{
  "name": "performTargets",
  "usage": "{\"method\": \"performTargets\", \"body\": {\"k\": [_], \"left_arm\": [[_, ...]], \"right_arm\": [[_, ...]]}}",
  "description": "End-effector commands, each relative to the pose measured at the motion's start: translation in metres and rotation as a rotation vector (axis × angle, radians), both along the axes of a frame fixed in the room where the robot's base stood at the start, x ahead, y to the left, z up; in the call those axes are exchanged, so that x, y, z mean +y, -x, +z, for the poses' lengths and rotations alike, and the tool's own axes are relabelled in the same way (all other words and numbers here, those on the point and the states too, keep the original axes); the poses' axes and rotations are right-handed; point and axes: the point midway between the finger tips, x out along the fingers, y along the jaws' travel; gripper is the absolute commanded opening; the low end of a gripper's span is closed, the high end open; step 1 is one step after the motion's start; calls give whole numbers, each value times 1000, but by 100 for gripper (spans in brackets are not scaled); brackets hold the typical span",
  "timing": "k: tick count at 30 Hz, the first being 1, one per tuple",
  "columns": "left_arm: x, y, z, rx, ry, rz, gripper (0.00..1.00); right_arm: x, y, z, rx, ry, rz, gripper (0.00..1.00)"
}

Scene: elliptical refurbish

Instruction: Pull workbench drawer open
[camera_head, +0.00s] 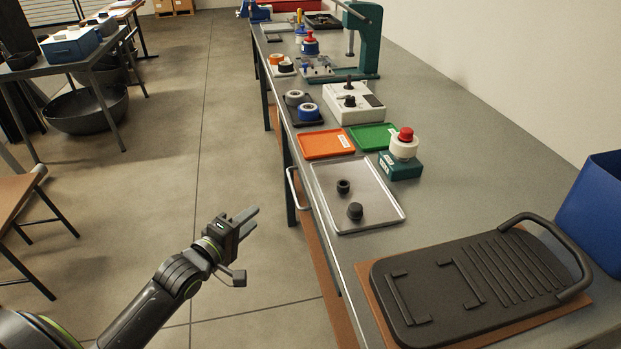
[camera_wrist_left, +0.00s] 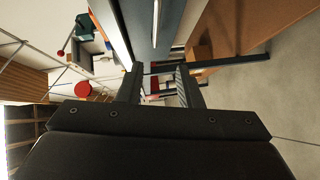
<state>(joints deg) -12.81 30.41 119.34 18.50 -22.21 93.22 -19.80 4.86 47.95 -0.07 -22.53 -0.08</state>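The workbench (camera_head: 450,130) runs along the right of the head view. A pale bar handle (camera_head: 292,188) stands out from its left side, just below the top edge. The drawer front behind it is mostly hidden from above. My left gripper (camera_head: 252,219) is open and empty, left of the handle and apart from it. In the left wrist view the open fingers (camera_wrist_left: 160,85) have a clear gap between them. A blue-grey panel (camera_wrist_left: 167,45) with a pale bar (camera_wrist_left: 155,20) lies beyond them; I cannot tell if that bar is the handle. My right gripper is out of view.
On the bench are a metal tray (camera_head: 375,212) with black parts, an orange tray (camera_head: 326,145), a green tray (camera_head: 374,136) and a black board (camera_head: 470,285). A blue bin (camera_head: 595,215) stands at the right.

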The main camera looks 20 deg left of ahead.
Motion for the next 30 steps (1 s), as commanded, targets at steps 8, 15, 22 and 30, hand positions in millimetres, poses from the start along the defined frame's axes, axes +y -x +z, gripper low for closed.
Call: {"method": "performTargets", "body": {"k": [8, 15, 22, 30], "left_arm": [[-5, -22, 0, -10, 17, -4, 32], [-11, -65, -6, -10, 16, -5, 32], [-17, -108, -13, -8, 16, -4, 32], [-22, -152, -19, -7, 14, -5, 32]], "right_arm": [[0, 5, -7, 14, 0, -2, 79], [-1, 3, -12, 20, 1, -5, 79], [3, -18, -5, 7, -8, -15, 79], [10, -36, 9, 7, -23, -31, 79]]}}
